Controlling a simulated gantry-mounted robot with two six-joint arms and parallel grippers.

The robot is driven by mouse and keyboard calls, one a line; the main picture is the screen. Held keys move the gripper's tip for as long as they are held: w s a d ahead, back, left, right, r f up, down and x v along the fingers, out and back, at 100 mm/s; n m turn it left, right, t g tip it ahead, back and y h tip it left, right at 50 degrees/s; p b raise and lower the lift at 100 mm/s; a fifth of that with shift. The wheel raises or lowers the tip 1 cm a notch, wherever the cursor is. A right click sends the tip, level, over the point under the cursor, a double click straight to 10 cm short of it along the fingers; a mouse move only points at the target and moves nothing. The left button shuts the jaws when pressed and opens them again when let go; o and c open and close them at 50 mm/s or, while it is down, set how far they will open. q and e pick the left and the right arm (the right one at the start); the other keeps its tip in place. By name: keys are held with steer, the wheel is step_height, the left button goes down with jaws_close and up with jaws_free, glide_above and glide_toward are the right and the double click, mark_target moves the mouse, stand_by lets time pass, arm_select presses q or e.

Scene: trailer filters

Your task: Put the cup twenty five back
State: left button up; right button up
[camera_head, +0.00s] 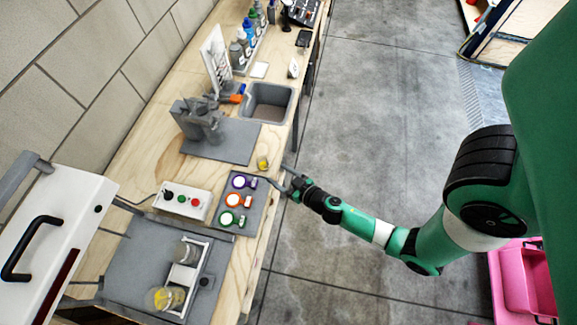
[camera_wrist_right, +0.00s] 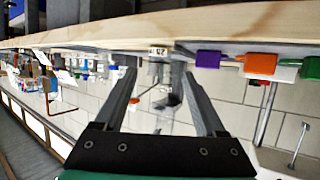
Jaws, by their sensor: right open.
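A small clear cup with yellow contents (camera_head: 263,162) stands on the wooden bench near its front edge, in front of the grey machine. In the right wrist view, a small whitish cup with a label (camera_wrist_right: 158,53) shows between the fingertips; I cannot read the number surely. My right gripper (camera_head: 277,177) reaches in from the aisle side at the bench edge, beside the cup. Its two fingers are spread, also in the wrist view (camera_wrist_right: 158,75), and hold nothing. My left gripper is out of view.
A grey mat (camera_head: 223,222) with purple, orange and green round pieces lies near the gripper. A white button box (camera_head: 182,201), a grey machine (camera_head: 198,122) and a sink (camera_head: 267,101) are on the bench. A white tray (camera_head: 180,277) with jars stands at the near end.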

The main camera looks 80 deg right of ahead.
steer(key=v, duration=0.5)
steer(key=shift+s+b, duration=0.1)
steer(key=shift+b, duration=0.3)
